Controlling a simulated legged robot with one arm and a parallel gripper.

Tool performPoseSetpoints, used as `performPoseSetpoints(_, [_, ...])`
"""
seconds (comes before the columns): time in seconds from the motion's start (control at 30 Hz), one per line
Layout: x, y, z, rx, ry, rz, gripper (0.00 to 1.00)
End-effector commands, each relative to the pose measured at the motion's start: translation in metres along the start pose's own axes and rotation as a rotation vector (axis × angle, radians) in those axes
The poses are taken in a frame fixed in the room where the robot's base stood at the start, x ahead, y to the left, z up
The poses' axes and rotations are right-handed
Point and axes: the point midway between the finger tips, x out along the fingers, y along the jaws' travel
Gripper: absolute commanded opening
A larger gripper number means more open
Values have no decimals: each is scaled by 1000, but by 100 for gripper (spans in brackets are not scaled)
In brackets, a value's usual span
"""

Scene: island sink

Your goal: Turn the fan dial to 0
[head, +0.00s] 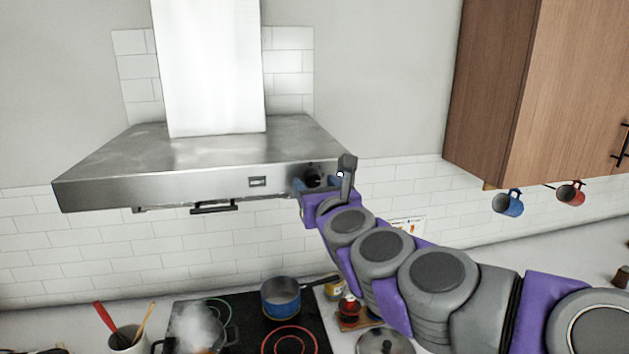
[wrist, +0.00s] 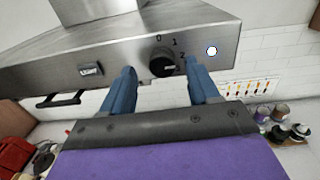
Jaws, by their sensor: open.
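The black fan dial (wrist: 163,61) is on the front face of the steel range hood, near its right end. The marks 0, 1 and 2 show above and to its right in the wrist view; its pointer seems to face the 2, but this is hard to tell. The dial also shows in the head view (head: 314,177), partly hidden by my gripper. My gripper (wrist: 160,80) is open, with one blue finger on each side of the dial. I cannot tell whether either finger touches it.
The range hood (head: 190,180) spans above a cooktop (head: 255,325) with a blue pot (head: 281,298) and a steaming pan. A wooden cabinet (head: 545,90) is at the right, with blue (head: 507,203) and red (head: 571,194) mugs hanging below.

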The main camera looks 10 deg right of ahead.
Motion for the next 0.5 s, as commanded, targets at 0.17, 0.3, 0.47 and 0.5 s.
performPoseSetpoints(0.17, [18,-3,0,2,1,-3,60])
performPoseSetpoints(0.3, [24,-3,0,3,1,-1,60])
performPoseSetpoints(0.47, [25,-3,0,3,0,0,60])
performPoseSetpoints(0.5, [25,-2,0,3,0,0,60])
